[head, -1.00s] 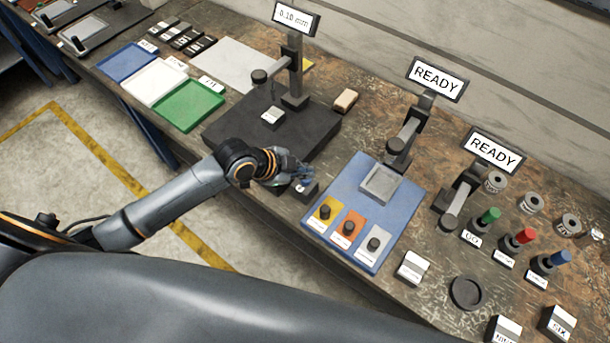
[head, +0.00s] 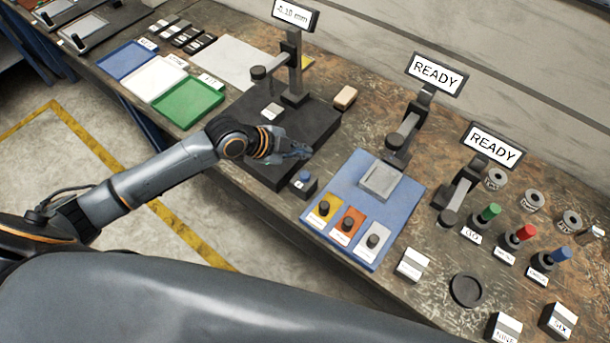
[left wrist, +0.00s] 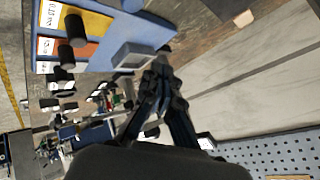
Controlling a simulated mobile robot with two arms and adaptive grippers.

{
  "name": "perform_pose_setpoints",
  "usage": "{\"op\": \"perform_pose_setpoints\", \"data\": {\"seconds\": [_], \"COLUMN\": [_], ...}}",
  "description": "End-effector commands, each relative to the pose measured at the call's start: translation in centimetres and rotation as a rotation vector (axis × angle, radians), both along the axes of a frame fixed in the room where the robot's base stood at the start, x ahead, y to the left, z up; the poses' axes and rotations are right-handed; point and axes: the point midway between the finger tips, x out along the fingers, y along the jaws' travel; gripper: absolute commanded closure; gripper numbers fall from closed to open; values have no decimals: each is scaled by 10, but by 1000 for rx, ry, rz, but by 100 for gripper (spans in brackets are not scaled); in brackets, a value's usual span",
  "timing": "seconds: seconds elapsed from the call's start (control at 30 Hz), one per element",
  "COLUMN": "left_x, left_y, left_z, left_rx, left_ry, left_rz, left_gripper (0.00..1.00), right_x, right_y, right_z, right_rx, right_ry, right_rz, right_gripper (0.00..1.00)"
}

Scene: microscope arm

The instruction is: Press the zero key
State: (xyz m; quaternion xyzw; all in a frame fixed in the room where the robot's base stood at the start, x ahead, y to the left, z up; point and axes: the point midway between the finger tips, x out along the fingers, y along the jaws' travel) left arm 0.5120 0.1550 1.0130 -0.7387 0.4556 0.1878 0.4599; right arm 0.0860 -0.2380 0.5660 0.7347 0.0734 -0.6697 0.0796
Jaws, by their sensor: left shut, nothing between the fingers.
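A small dark box with a blue button (head: 304,180), which looks like the zero key, sits on the bench at the left edge of the blue board. The black gauge stand base (head: 267,168) is behind it, and its display (head: 296,14) shows a mm reading whose first character is unclear. My left gripper (head: 303,153) is shut and empty. In the head view it appears just above and behind the blue button, over the near right part of the base, apart from the button. Its closed fingers also show in the left wrist view (left wrist: 161,72). My right gripper is out of view.
The blue board (head: 398,211) with yellow, orange and white keyed plates lies right of the button. Two READY displays (head: 436,74) stand on arms behind. Coloured trays (head: 188,104) lie left. A tan block (head: 345,97) sits behind the base.

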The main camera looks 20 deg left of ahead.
Motion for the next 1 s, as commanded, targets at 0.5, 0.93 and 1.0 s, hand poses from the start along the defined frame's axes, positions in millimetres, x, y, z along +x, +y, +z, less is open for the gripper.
{"op": "perform_pose_setpoints", "data": {"seconds": [0.5, 0.93, 1.0], "left_x": [0, 0, 0], "left_y": [0, 0, 0], "left_z": [-69, -71, -71], "left_rx": [0, 0, 0], "left_ry": [0, 0, 0], "left_rz": [0, 0, 0], "left_gripper": [100, 100, 100], "right_x": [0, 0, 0], "right_y": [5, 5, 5], "right_z": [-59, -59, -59], "right_rx": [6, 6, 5], "right_ry": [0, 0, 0], "right_rz": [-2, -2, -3], "right_gripper": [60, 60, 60]}}
